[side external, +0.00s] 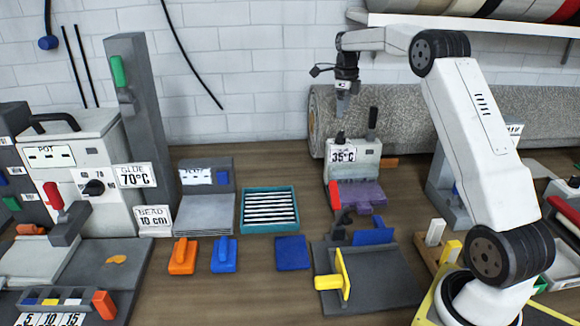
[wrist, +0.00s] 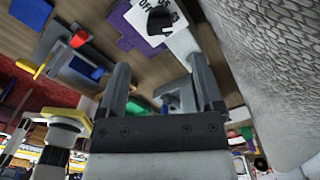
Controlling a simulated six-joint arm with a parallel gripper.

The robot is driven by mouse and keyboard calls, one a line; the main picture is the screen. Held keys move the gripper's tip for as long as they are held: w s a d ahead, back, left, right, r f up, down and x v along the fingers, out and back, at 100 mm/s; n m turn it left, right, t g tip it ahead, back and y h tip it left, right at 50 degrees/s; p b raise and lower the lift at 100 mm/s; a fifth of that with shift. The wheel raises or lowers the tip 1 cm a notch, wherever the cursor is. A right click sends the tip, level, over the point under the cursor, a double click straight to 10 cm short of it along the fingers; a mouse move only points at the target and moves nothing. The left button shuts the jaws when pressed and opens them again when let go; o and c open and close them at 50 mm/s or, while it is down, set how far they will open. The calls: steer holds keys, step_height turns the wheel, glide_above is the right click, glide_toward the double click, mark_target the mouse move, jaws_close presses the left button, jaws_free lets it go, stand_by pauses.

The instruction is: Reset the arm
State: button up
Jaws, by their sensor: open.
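My gripper (side external: 341,108) hangs high above the back of the table, pointing down, near the rolled grey rug. It is above the white station labelled 35°C (side external: 354,160) and apart from it. In the wrist view my gripper (wrist: 160,80) has its two fingers spread, with nothing held between them. My arm rises from its base at the lower right and bends over at the top. The purple piece (side external: 360,195) at the front of the station also shows in the wrist view (wrist: 122,22).
A rolled grey rug (side external: 420,110) lies along the back wall behind my gripper. A teal tray (side external: 241,212) with white strips, a blue pad (side external: 292,253) and a dark plate (side external: 392,283) with a yellow handled piece (side external: 343,274) lie in front. The glue pot (side external: 60,155) stands left.

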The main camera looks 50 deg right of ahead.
steer(key=shift+w+a+f+n, duration=0.1)
steer(key=shift+a+n, duration=0.3)
steer(key=shift+a, duration=0.15)
steer(key=s+a+f+n+t, duration=0.1)
steer(key=s+a+f+n, duration=0.15)
steer(key=a+n, duration=0.6)
steer(key=s+a+f+n, duration=0.1)
steer(key=a+f+n, duration=0.2)
steer(key=a+n, duration=0.55)
steer(key=s+a+f+n, duration=0.3)
steer(key=s+a+n, duration=0.4)
steer(key=s, duration=0.1)
steer(key=s+a+f+n+t, duration=0.1)
steer(key=s+a+f+n, duration=0.3)
steer(key=s+a+n, duration=0.3)
steer(key=shift+s+a+n+t, duration=0.3)
steer(key=shift+s+a+n, duration=0.15)
steer(key=shift+n, duration=0.15)
